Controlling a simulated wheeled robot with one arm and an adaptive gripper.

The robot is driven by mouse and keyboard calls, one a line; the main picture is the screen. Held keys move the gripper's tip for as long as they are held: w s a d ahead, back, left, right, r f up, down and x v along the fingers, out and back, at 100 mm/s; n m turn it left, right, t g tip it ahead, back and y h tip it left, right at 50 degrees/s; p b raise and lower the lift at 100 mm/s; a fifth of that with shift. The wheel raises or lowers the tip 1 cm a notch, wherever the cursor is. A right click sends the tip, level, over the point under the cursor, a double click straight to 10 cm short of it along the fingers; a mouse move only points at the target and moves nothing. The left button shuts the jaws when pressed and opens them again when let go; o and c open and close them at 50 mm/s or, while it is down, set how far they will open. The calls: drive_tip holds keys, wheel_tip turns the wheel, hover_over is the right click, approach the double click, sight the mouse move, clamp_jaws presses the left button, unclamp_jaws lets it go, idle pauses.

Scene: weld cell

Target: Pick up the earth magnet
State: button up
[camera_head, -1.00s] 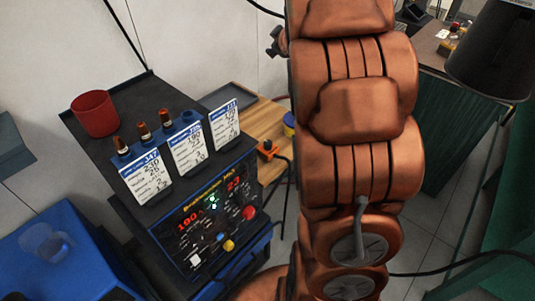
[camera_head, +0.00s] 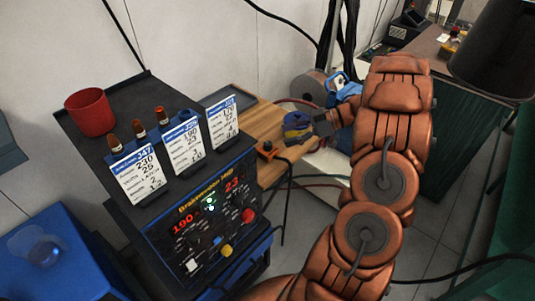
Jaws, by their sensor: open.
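A small orange and black block with a dark cable, which looks like the earth magnet (camera_head: 267,149), sits on the near part of the wooden bench top, just behind the welding machine. My gripper (camera_head: 318,124) is over the right side of the bench, to the right of and farther back than the block, and apart from it. It is open, and its small dark fingers point left.
The welding machine (camera_head: 212,215) stands in front of the bench, with cards, bottles and a red cup (camera_head: 91,113) on top. The wooden bench top (camera_head: 248,122) has bare room left of the gripper. A blue box (camera_head: 55,255) is at lower left. Cables hang beside the bench.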

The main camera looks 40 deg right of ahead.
sight(271, 143)
drive_tip(key=shift+s+a+p+x, duration=0.1)
drive_tip(key=shift+s+p+x, duration=0.05)
drive_tip(key=shift+x, duration=1.15)
drive_tip(key=shift+s+a+p+x, duration=0.1)
drive_tip(key=shift+s+p+x, duration=0.1)
drive_tip(key=shift+x, duration=1.05)
drive_tip(key=shift+s+a+p+x, duration=0.1)
drive_tip(key=shift+p+x, duration=0.05)
drive_tip(key=shift+x, duration=1.15)
drive_tip(key=shift+r, duration=0.1)
clamp_jaws()
